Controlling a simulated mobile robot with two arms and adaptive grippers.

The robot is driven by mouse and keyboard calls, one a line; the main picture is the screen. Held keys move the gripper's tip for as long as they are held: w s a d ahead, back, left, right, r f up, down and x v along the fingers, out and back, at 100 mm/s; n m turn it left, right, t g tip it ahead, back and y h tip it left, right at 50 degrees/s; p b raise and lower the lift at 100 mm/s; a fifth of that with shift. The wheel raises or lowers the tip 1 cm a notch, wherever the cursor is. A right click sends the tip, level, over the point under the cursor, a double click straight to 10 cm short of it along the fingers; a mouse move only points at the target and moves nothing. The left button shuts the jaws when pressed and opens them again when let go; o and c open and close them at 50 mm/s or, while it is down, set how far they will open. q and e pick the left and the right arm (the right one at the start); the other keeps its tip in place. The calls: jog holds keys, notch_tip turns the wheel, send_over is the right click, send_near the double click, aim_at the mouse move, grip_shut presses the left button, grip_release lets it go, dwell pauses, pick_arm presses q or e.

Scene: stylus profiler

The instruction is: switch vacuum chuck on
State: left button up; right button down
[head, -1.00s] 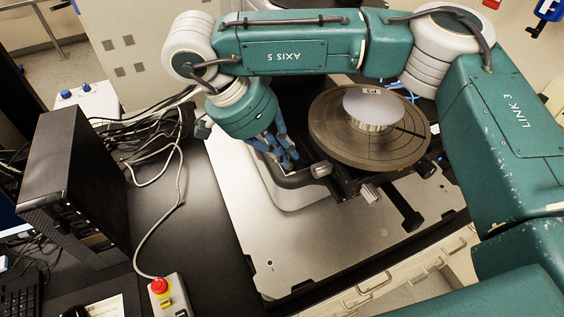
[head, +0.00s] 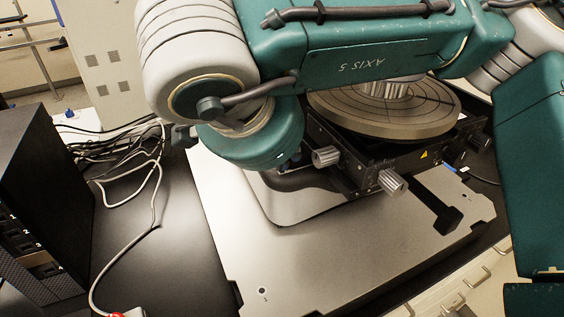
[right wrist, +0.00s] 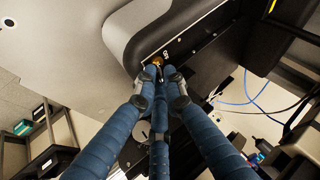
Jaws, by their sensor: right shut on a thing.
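In the right wrist view, a small brass-coloured knob or switch (right wrist: 157,61) sits on the dark side strip of the machine, next to a small white label. My right gripper (right wrist: 161,80) has its blue fingers closed together at this part, and the fingertips hide some of it. Which way the switch is set cannot be seen. In the head view, my right wrist hides nearly all of the gripper, low beside the stage. The round bronze-grey stage plate (head: 390,122) carries a metal cylinder (head: 386,89), its top hidden by my arm. My left gripper is out of view.
Two ribbed knobs, one (head: 326,157) and another (head: 392,182), stick out from the stage front. The metal base plate (head: 300,255) is mostly clear. A black computer tower (head: 40,205) and loose cables (head: 120,160) are at left. Blue tubing (right wrist: 240,103) hangs at right.

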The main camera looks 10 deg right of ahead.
jog(key=shift+w+d+r, duration=0.15)
jog(key=shift+r, duration=0.1)
jog(key=c, duration=1.9)
grip_release()
jog(key=shift+d+f, duration=0.15)
jog(key=v, duration=1.2)
